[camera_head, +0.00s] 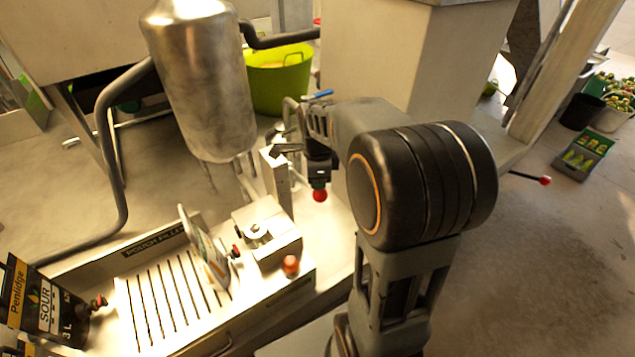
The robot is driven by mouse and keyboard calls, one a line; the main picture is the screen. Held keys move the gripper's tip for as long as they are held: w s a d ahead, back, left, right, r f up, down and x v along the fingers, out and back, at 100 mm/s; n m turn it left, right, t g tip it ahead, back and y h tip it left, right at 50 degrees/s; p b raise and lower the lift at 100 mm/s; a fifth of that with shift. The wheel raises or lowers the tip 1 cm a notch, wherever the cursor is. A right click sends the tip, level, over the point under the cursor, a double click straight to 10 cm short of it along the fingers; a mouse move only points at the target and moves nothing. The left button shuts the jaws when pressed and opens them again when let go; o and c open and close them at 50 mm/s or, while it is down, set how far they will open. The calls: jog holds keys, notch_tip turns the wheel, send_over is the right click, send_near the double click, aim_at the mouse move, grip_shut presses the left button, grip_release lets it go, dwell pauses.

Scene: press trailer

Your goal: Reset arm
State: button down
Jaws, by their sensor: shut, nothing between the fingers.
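My arm rises at the right of centre and bends over toward the filling machine. My gripper (284,149) is small and dark at its far end, beside the machine's upright post (276,183). It is shut, and I see nothing held in it. A red ball knob (319,195) shows just below the wrist; I cannot tell how far apart they are. The machine's block (266,232) has an orange-red knob (291,265) on its front. A pouch (204,250) with a red tap stands tilted on the slotted tray (140,318).
A large metal tank (201,85) hangs at upper left, with bent pipes (107,150) around it. A dark SOUR pouch (38,305) stands at lower left. A green tub (279,80) is behind. Crates and a black bucket (581,111) are far right. The floor at right is open.

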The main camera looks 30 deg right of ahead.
jog(key=shift+r, duration=0.2)
dwell(0.4)
jog(key=s+a+r+n+t, duration=0.2)
jog(key=s+a+n, duration=0.2)
jog(key=n, duration=0.7)
jog(key=s+a+r+n+t, duration=0.2)
jog(key=s+a+n, duration=0.2)
jog(key=s+n, duration=0.3)
jog(key=n, duration=0.4)
jog(key=shift+s+r+n+t, duration=0.2)
jog(key=shift+r+n+t, duration=0.05)
jog(key=shift+n+t, duration=0.05)
